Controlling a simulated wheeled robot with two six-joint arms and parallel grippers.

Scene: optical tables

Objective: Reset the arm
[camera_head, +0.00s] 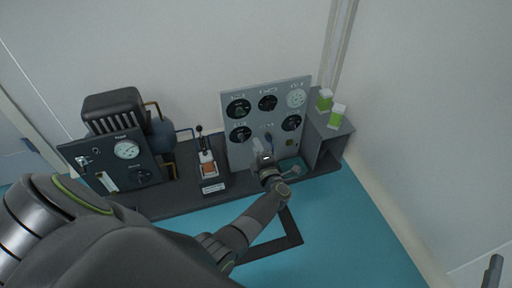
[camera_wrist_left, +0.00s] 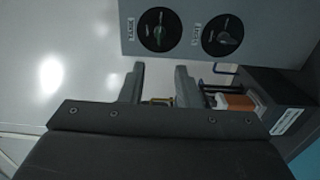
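My left arm reaches in from the lower left in the head view. Its gripper (camera_head: 262,150) is in front of the lower part of the grey dial panel (camera_head: 261,112). In the left wrist view the two fingers of this gripper (camera_wrist_left: 160,69) stand apart with nothing held between them. The dial panel (camera_wrist_left: 190,50) shows beyond the fingertips there, with two round dials. A small dark grey part (camera_head: 493,271) at the lower right edge of the head view may belong to my right gripper; its fingers cannot be made out.
A dark machine with a gauge (camera_head: 127,149) stands at the left. A lever unit with an orange block (camera_head: 209,169) stands between it and the panel. Two green-and-white boxes (camera_head: 325,99) (camera_head: 337,115) rest on a grey stand (camera_head: 318,141) at the right.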

